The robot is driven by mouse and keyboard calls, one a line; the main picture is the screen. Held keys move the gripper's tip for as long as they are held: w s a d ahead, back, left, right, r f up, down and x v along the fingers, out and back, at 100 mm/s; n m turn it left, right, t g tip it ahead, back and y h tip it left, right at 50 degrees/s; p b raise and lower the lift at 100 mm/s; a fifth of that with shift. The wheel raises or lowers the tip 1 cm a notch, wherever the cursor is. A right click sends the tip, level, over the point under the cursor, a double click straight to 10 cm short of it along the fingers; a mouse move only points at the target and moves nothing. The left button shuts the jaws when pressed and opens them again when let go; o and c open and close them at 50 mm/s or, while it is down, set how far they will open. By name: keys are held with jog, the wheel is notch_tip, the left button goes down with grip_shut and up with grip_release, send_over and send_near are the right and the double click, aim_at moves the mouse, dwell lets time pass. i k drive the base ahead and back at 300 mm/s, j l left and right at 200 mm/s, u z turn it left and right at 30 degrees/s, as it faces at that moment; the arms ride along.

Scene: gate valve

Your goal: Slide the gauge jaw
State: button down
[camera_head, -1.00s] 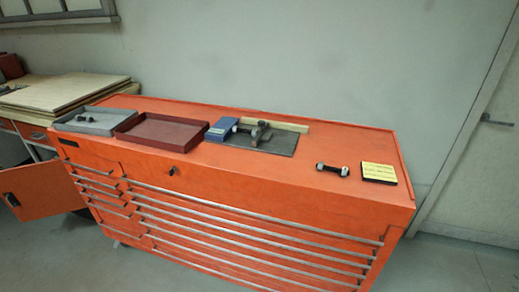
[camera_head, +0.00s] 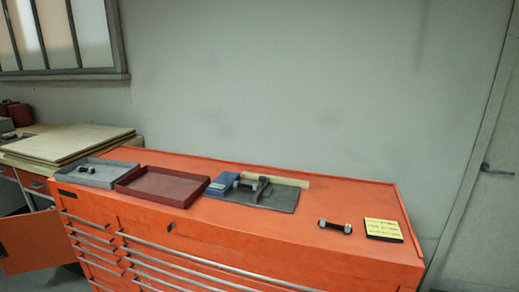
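The gauge (camera_head: 262,187) sits on a dark grey plate (camera_head: 283,199) on top of the orange tool cabinet. Its upright jaw part stands near the middle of the plate, but it is too small to tell the jaw's exact setting. A blue block (camera_head: 222,185) stands at the plate's left end, and a pale wooden strip (camera_head: 276,175) lies along its back. A small bolt-like part (camera_head: 244,184) with a light end lies between the blue block and the gauge. My gripper is not in view.
A red tray (camera_head: 163,186) and a grey tray (camera_head: 98,173) holding small dark parts stand left on the cabinet (camera_head: 330,253). A dark bolt with light ends (camera_head: 335,226) and a yellow note block (camera_head: 383,229) lie right. Cabinet top between plate and bolt is clear. A cabinet door (camera_head: 38,243) hangs open at left.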

aim_at(264, 190)
jog(key=i+j+u, duration=0.15)
jog(key=i, duration=0.2)
jog(key=i+j+u, duration=0.1)
jog(key=i, duration=0.3)
jog(key=i+j+u, duration=0.15)
jog(key=i+j, duration=0.1)
jog(key=i, duration=0.1)
